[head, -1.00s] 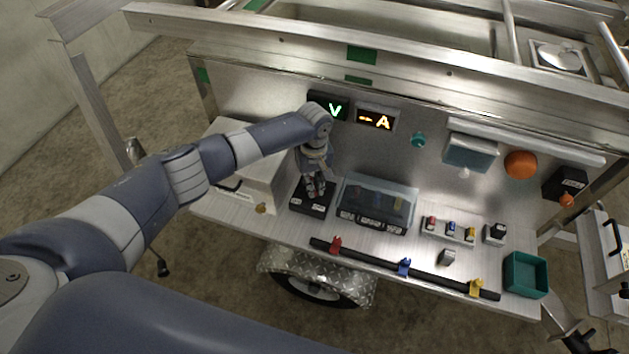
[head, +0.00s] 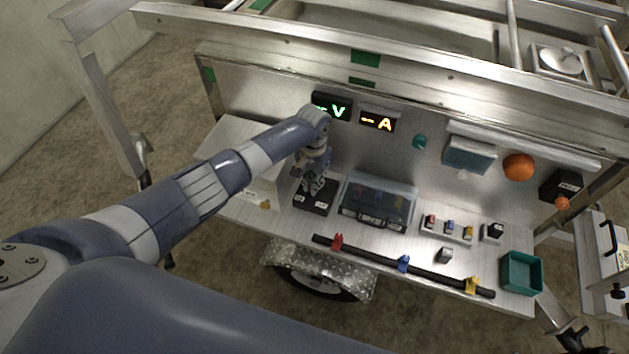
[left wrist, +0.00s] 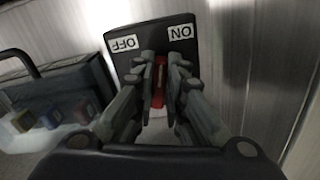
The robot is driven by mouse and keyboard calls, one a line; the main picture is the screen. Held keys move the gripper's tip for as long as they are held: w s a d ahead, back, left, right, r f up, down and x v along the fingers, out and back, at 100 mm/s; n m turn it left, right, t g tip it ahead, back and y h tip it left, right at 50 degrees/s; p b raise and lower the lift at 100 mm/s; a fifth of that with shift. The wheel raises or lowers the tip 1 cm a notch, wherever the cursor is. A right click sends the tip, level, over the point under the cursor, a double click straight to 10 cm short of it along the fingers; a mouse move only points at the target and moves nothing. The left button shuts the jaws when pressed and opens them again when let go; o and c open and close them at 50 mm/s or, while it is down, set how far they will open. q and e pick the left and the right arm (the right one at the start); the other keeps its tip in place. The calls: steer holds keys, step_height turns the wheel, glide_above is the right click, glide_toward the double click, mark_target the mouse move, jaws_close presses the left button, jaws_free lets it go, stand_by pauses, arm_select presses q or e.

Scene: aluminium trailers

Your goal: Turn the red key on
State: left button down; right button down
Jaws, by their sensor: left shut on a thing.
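The red key (left wrist: 159,82) stands on a black switch box with white OFF and ON labels in the left wrist view. The black box (left wrist: 152,36) also shows in the head view (head: 316,207), on the left part of the metal shelf. My left gripper (left wrist: 160,84) is shut on the red key, one finger on each side of it. In the wrist view the key lines up along the picture's vertical, between the two labels. In the head view the left gripper (head: 313,190) hides the key. My right gripper is not in view.
A clear-lidded case (head: 379,199) stands right of the switch box. A teal bin (head: 521,272) stands at the right end. V and A displays (head: 377,122) are on the panel behind.

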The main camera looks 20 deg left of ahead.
arm_select(q)
steer(key=m, duration=0.5)
steer(key=shift+w+a+m, duration=0.15)
steer(key=shift+a+m, duration=0.1)
steer(key=shift+m, duration=0.15)
stand_by(0.4)
steer(key=c, duration=1.6)
jaws_free()
steer(key=shift+c, duration=0.2)
step_height(320, 180, up, 12)
